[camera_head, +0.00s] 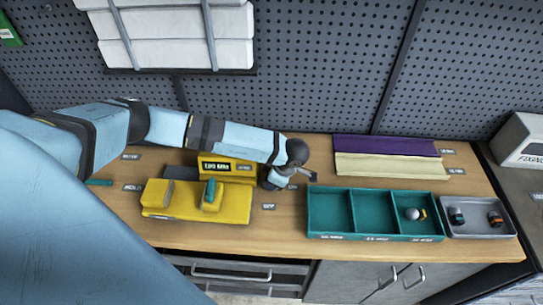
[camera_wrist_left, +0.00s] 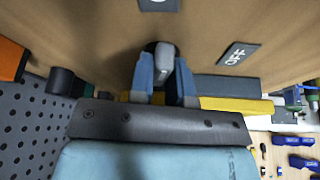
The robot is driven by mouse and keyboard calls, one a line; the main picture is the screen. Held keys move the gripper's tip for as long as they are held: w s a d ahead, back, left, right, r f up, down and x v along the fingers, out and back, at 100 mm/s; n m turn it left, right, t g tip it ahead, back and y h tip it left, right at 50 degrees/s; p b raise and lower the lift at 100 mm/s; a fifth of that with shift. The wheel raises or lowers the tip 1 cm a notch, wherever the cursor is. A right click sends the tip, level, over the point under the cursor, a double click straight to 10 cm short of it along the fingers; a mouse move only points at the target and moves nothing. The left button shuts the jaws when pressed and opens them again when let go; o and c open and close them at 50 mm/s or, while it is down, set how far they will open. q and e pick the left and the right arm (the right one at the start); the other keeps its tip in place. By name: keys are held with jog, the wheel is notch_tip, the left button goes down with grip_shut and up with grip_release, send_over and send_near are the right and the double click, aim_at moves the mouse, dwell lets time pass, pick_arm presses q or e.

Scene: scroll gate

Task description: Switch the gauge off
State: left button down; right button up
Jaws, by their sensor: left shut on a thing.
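My left arm reaches in from the left in the head view, and its gripper (camera_head: 300,176) is low over the bench, right of the yellow labelled block (camera_head: 228,167). In the left wrist view the two blue fingers (camera_wrist_left: 162,75) are shut on a grey rounded lever (camera_wrist_left: 164,58). A dark mount shows behind the lever, close to the wooden surface. A dark label reading OFF (camera_wrist_left: 236,55) lies right of the lever, apart from it. Another dark label (camera_wrist_left: 160,4) is cut by the top edge. The gauge itself cannot be made out clearly. My right gripper is not in view.
A yellow fixture (camera_head: 160,210) with a teal handle (camera_head: 211,192) stands at the bench's left. A teal three-part tray (camera_head: 376,238) holds a round grey item (camera_head: 412,214). A grey tray (camera_head: 478,229) is beside it. Purple (camera_head: 385,145) and cream strips lie behind.

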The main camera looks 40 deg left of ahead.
pick_arm(q)
jog(key=m+b, duration=0.1)
jog(key=m+t+b, duration=0.1)
jog(key=m+b, duration=0.1)
jog(key=shift+f+m+t, duration=0.2)
jog(key=shift+m+t, duration=0.1)
jog(key=m+t+b, duration=0.1)
jog(key=m+b, duration=0.1)
jog(key=m, duration=0.1)
jog(key=shift+s, duration=0.1)
jog(key=shift+r+m+t+b, duration=0.2)
jog(key=shift+m+t+b, duration=0.4)
jog(key=shift+m+b, duration=0.75)
jog(key=shift+h, duration=0.3)
jog(key=c, duration=1.1)
grip_release()
